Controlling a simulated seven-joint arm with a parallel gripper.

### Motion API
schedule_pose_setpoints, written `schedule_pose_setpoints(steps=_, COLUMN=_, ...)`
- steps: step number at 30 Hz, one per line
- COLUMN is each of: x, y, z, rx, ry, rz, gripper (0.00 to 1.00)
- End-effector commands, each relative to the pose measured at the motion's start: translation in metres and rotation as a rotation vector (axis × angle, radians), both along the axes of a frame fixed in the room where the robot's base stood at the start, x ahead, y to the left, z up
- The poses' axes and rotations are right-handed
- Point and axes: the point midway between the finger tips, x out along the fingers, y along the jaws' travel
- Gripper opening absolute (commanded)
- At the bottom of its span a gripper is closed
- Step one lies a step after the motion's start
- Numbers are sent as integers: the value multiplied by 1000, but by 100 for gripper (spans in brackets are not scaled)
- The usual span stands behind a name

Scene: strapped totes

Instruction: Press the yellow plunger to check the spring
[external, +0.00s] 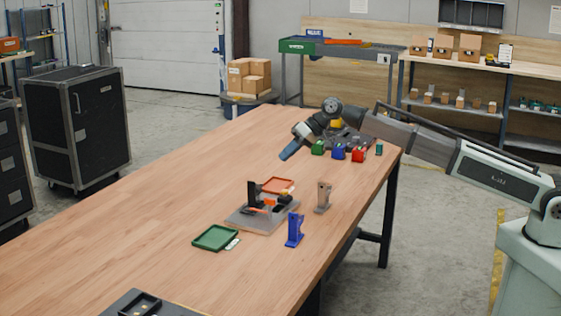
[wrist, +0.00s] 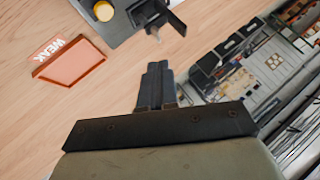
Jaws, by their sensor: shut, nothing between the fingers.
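The yellow plunger (wrist: 103,11) shows as a round yellow-orange cap at the top edge of the wrist view, on a grey plate (wrist: 116,36) beside a black fixture (wrist: 152,12). In the external view, a grey plate (external: 248,222) with a black upright and orange parts lies mid-table; I cannot clearly pick out the plunger there. My gripper (external: 285,156) hangs above the far part of the table, apart from the plate. In the wrist view its dark fingers (wrist: 155,68) are together with nothing between them.
A red tray labelled WEAK (wrist: 70,62) lies beside the plate, and a green tray (external: 214,237) lies in front. Green, blue (external: 338,152) and red bins stand near my arm.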

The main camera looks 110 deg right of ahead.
Motion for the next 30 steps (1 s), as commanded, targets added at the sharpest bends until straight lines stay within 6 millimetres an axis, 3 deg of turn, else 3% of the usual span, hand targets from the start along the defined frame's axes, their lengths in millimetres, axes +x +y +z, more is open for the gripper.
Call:
schedule_pose_setpoints(steps=17, x=-4, y=-4, z=-3, rx=3, ry=2, rz=-3, gripper=0)
schedule_pose_setpoints(steps=30, x=-4, y=-3, z=-50, rx=4, ry=2, rz=-3, gripper=0)
